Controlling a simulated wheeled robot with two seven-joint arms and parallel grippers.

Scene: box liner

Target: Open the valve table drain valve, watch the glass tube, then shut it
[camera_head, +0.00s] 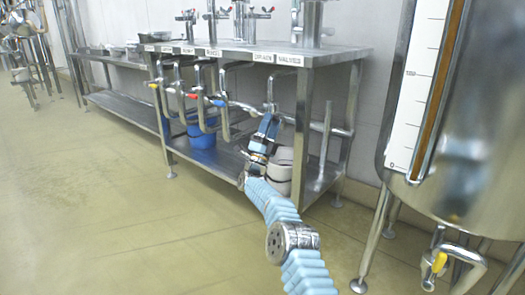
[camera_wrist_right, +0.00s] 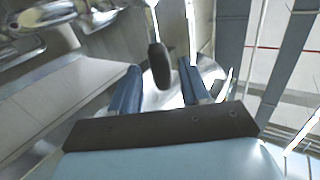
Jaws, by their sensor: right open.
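The valve table (camera_head: 335,57) has several bent pipes hanging under its front edge, with yellow, red and blue handles. My right gripper (camera_head: 269,122) is at the rightmost pipe, below the DRAIN and VALVES labels. In the right wrist view, my right gripper (camera_wrist_right: 160,85) is open, and a dark oval handle (camera_wrist_right: 157,62) shows between its blue fingers. I cannot tell whether they touch it. In the head view that handle is hidden by the gripper. The glass tube (camera_head: 437,92), with a brown-amber column, runs up the steel tank beside a white scale. My left gripper is not in view.
The steel tank (camera_head: 480,150) stands at the right, with a yellow-handled valve (camera_head: 439,262) under it. A blue bucket (camera_head: 201,132) and pale containers (camera_head: 281,165) sit on the table's lower shelf. The floor at the left front is clear.

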